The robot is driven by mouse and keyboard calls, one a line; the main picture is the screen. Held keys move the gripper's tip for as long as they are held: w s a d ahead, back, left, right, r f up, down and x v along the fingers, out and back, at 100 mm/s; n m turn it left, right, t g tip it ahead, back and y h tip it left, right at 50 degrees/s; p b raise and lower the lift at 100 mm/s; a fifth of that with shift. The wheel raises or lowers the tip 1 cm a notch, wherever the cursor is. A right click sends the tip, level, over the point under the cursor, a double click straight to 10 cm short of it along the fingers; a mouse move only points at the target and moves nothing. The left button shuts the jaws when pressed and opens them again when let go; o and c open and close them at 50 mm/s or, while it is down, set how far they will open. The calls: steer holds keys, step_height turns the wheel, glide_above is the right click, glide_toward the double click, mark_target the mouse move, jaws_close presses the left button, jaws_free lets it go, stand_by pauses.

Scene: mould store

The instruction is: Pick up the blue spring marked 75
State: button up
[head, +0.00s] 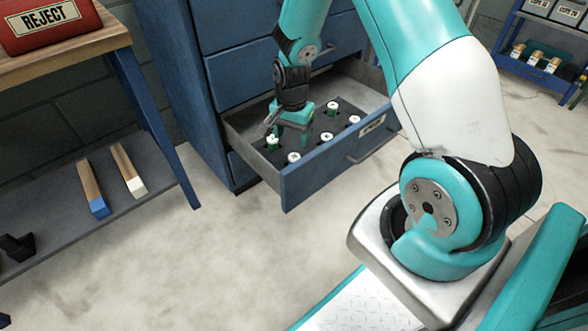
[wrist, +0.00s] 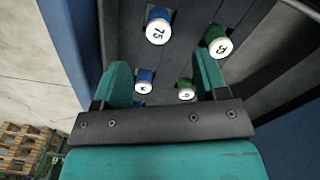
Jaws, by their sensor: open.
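The blue spring marked 75 (wrist: 158,27) stands upright, its white numbered cap towards the camera, in the upper middle of the wrist view. In the head view I cannot tell which white-capped spring it is. My gripper (wrist: 164,76) is open, and no spring is held in it. In the wrist view the spring shows above the fingertips, between their lines and left of the middle. In the head view my gripper (head: 290,122) is over the left part of the open drawer (head: 330,165).
A green spring (wrist: 218,40) stands right of the 75. Another blue spring (wrist: 145,78) and green spring (wrist: 186,91) show between the fingers, their marks hard to read. The drawer walls close in around them. A workbench (head: 80,48) with a red REJECT box (head: 48,22) stands left.

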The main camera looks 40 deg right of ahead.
mark_target(294, 157)
step_height(294, 157, down, 4)
steer(key=shift+f+b, duration=0.2)
steer(key=shift+b, duration=0.45)
steer(key=f+b, duration=0.2)
steer(key=f, duration=0.1)
steer(key=f+b, duration=0.1)
steer(key=f, duration=0.1)
steer(key=shift+d+f, duration=0.1)
steer(key=shift+d, duration=0.2)
steer(key=shift+c, duration=0.4)
steer(key=c, duration=1)
